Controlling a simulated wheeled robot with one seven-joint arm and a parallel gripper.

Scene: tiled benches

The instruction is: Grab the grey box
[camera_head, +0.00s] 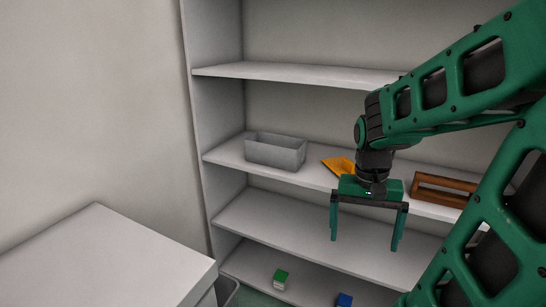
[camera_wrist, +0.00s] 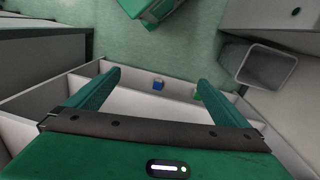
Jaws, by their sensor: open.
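The grey box (camera_head: 275,153) is an open-topped bin standing upright on a middle shelf (camera_head: 228,152), near the shelf's left end in the head view. My gripper (camera_head: 365,238) points down in front of the shelves, to the right of the grey box and apart from it. Its two fingers are spread wide with nothing between them. In the wrist view my gripper (camera_wrist: 155,85) also shows open and empty, above the lower shelves. I cannot make out the grey box in the wrist view.
An orange object (camera_head: 338,165) and a brown wooden frame-like tray (camera_head: 442,190) share the box's shelf. A green block (camera_head: 280,278) and a blue block (camera_head: 344,299) lie on the bottom shelf. A white bench (camera_head: 100,262) stands at the left. A grey bin (camera_wrist: 266,66) stands on the floor.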

